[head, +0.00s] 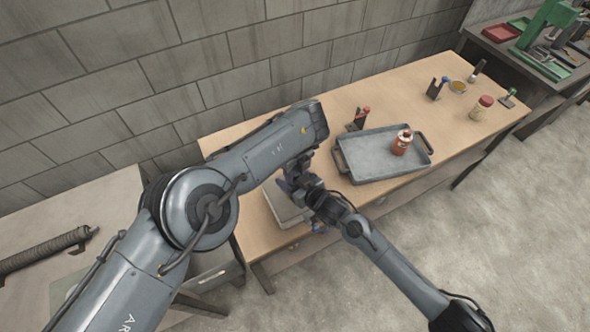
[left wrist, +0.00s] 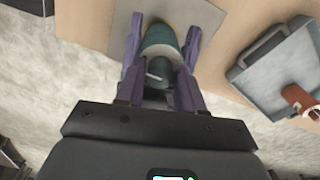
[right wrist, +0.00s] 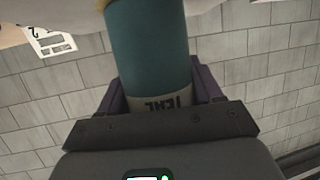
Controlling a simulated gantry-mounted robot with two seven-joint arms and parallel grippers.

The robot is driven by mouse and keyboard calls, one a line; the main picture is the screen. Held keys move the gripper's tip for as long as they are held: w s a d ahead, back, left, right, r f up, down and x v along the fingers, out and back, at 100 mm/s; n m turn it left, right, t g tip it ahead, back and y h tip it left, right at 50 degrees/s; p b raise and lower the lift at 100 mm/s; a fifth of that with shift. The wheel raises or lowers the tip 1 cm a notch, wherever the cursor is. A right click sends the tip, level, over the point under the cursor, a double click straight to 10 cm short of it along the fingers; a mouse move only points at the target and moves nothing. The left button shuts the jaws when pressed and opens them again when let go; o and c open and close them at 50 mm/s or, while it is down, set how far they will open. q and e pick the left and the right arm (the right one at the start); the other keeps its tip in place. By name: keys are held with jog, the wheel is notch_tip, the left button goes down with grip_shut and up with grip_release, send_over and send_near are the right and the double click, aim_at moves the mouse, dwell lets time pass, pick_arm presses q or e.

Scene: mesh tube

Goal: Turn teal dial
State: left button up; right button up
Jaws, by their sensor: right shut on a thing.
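The teal dial (left wrist: 165,38) is a round teal body with a pale pointer-like mark, between the purple fingers of my left gripper (left wrist: 165,22) in the left wrist view. Those fingers stand apart, one on each side of it. In the right wrist view, the purple fingers of my right gripper (right wrist: 156,88) are shut on a teal cylinder (right wrist: 148,45) with a pale band lettered TEAL. Whether this is the same dial, I cannot tell. In the head view, my left gripper (head: 284,186) is close to the right wrist, above a grey box, and the dial is hidden.
The grey box (head: 272,207) sits at the wooden table's near left end. A grey tray (head: 365,160) with a red-orange bottle (head: 402,142) stands right of my grippers. Small items and a jar (head: 481,107) are farther right. A block wall runs behind.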

aim_at(295, 172)
pick_arm(q)
grip_shut()
jog(key=n, duration=0.3)
jog(key=shift+o, duration=2.2)
grip_release()
notch_tip(295, 172, up, 12)
